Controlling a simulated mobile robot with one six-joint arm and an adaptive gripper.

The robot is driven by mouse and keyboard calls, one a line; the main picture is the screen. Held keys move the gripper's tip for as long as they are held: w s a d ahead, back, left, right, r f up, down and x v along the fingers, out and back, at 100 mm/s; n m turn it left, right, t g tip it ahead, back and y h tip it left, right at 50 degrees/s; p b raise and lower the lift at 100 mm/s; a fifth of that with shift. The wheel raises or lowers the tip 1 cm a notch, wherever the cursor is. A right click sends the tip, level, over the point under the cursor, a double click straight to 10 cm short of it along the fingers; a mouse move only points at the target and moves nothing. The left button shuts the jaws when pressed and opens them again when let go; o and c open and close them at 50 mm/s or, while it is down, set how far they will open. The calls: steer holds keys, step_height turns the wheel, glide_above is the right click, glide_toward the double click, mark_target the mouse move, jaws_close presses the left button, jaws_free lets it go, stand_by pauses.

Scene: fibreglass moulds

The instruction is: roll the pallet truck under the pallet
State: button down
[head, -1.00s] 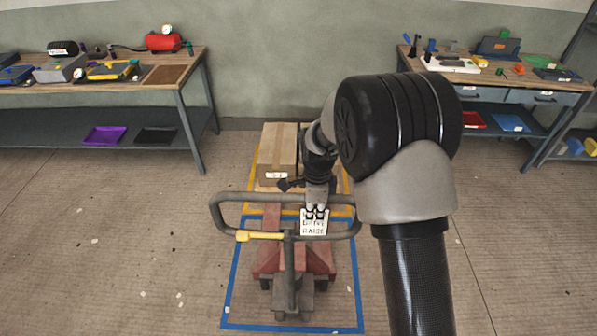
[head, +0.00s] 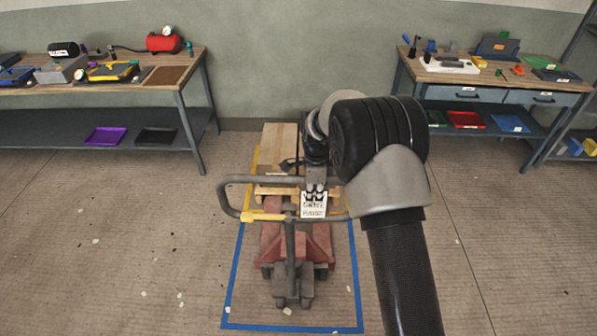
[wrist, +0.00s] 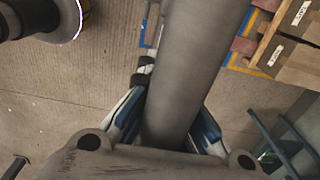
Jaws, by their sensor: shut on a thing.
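The pallet truck has red forks (head: 270,243), a dark wheeled base and a grey loop handle (head: 226,202) with a yellow lever (head: 263,217). It stands low in the middle of the head view. My gripper (head: 314,190) is shut on the top bar of the loop handle. In the wrist view its fingers (wrist: 168,125) lie on either side of the thick grey bar (wrist: 195,60). The wooden pallet (head: 272,192) lies just beyond the truck, carrying a cardboard box (head: 280,140). The forks point at the pallet; the handle and label hide their tips, so I cannot tell how far under they reach.
A blue floor outline (head: 232,285) surrounds the truck's area, and a yellow outline (head: 252,180) surrounds the pallet. Workbenches stand at the left (head: 185,85) and right (head: 555,88), clear of the truck. Open floor lies on both sides, with small scraps scattered about.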

steer(key=w+p, duration=0.1)
steer(key=w, duration=0.7)
steer(key=shift+a, duration=0.15)
steer(key=shift+r, duration=0.1)
stand_by(0.5)
